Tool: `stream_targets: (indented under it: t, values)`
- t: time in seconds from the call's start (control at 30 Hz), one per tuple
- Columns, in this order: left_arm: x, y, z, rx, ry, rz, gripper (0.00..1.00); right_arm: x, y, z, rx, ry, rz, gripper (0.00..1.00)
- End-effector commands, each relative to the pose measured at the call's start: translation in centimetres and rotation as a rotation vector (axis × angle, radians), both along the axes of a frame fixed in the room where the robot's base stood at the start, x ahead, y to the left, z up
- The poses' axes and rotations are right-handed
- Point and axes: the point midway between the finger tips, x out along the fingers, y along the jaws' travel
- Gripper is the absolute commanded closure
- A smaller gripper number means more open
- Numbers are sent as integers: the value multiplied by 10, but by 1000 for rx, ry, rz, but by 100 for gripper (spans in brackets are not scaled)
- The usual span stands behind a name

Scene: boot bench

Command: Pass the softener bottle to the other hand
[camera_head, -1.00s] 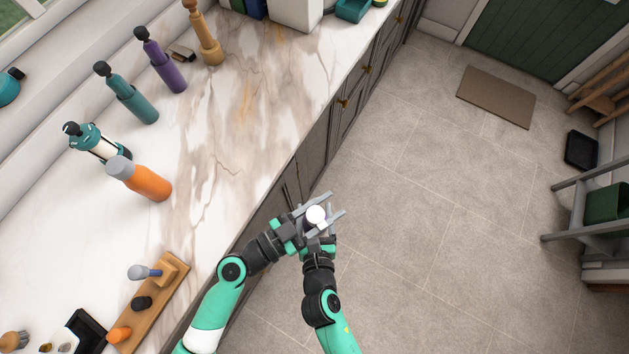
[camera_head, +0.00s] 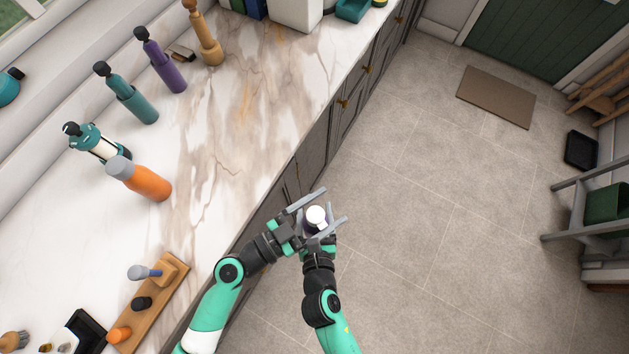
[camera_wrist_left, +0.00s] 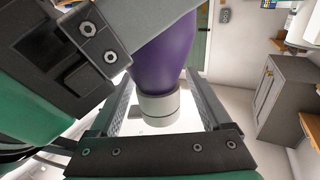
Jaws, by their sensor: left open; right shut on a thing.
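The softener bottle (camera_head: 316,216) shows in the head view mostly as a white round cap, held out over the floor beside the bench. In the left wrist view its purple body (camera_wrist_left: 165,50) and pale cap end hang between my left fingers. My right gripper (camera_head: 321,234) is shut on the bottle; part of it crosses the upper left of the left wrist view. My left gripper (camera_head: 313,208) is open, its fingers on either side of the bottle's cap end, with gaps visible in the left wrist view. Much of the bottle's body is hidden in the head view.
The marble bench top (camera_head: 215,180) lies to the left, its front edge close to my left arm. An orange bottle (camera_head: 148,184), a teal bottle (camera_head: 138,104) and a purple bottle (camera_head: 168,72) stand on it. A wooden rack (camera_head: 160,300) is nearer.

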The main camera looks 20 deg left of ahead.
Motion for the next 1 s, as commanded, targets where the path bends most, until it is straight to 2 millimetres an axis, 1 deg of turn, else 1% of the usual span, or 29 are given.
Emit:
stream_targets:
  t: [0.3,0.43,0.57,0.67,0.77,0.83,0.9,0.97,1.0]
  values:
    - [-42,37,-1,1,3,6,18,0,0,1,1,-3,1,100]
    - [-52,44,0,-1,1,3,18,0,0,1,1,-3,1,100]
    - [-54,46,0,-1,-1,2,18,0,0,1,1,-3,1,100]
    - [-52,51,5,-10,7,19,18,0,0,1,1,-3,1,100]
    - [-47,68,15,-39,30,67,18,0,0,1,1,-3,1,100]
    - [-43,86,26,-70,57,119,18,0,0,1,1,-3,1,100]
    - [-20,84,46,-28,15,105,18,0,1,1,1,-3,1,100]
    - [-1,86,65,6,-17,111,18,0,1,1,1,-3,1,100]
    - [11,87,79,27,-41,119,18,0,1,1,1,-3,1,100]
